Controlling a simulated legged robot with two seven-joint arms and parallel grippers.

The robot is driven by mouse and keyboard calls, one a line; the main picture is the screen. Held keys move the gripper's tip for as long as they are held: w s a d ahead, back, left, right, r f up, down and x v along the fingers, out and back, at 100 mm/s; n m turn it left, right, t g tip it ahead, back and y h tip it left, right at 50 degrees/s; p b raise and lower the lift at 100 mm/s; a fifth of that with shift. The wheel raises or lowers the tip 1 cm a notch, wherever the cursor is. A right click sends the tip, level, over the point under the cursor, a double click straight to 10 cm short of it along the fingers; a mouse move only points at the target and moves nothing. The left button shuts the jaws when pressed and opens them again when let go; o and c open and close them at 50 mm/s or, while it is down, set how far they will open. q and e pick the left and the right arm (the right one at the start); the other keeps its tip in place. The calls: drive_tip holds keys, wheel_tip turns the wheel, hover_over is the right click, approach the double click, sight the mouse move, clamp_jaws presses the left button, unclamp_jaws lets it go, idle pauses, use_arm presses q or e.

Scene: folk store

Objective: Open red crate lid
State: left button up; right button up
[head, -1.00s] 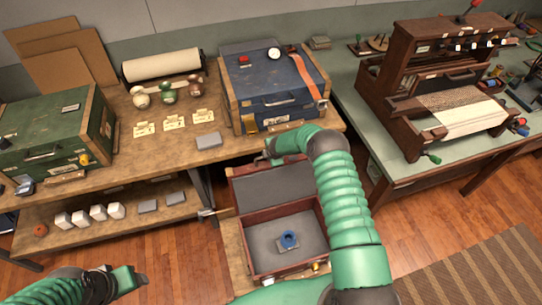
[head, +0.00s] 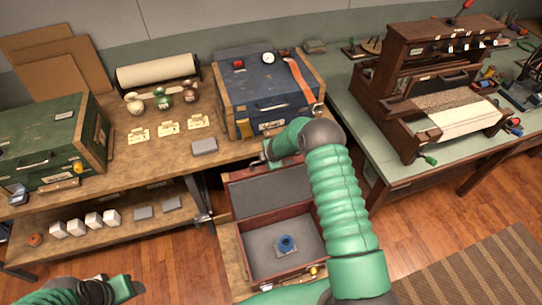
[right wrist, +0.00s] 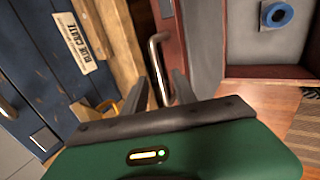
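The red crate (head: 322,238) stands low beside the workbench, with its grey-lined inside showing. Its lid (head: 272,190) is raised and leans back toward the bench. A blue round item on a grey block (head: 286,246) lies inside; it also shows in the right wrist view (right wrist: 278,14). My right gripper (head: 262,161) is at the top of the raised lid, partly hidden by my arm. In the right wrist view its fingers (right wrist: 166,84) are apart, with the lid's metal handle (right wrist: 153,55) between them; contact is unclear. My left gripper (head: 134,288) is low at the left, away from the crate.
The blue crate (head: 265,92) stands shut on the workbench (head: 165,158), close behind my right gripper. A green crate (head: 45,145) is at the left. A wooden loom (head: 435,95) stands on the right table. Open floor (head: 415,225) lies right of the red crate.

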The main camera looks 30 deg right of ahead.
drive_tip(key=v, duration=1.2)
drive_tip(key=shift+s, duration=0.2)
drive_tip(key=shift+w, duration=0.1)
drive_tip(key=s+a+r+m+g, duration=0.1)
drive_tip(key=s+a+r+m, duration=0.1)
drive_tip(key=s+a+m, duration=0.3)
drive_tip(key=s+a+r+m+g+y+b, duration=0.1)
drive_tip(key=s+a+r+m, duration=0.2)
drive_tip(key=s, duration=0.8)
drive_tip(key=s+a+r+m+g+b, duration=0.1)
drive_tip(key=s+a+r+m, duration=0.2)
drive_tip(key=s+a+m, duration=0.4)
drive_tip(key=shift+s+a, duration=0.35)
drive_tip(key=shift+s, duration=0.4)
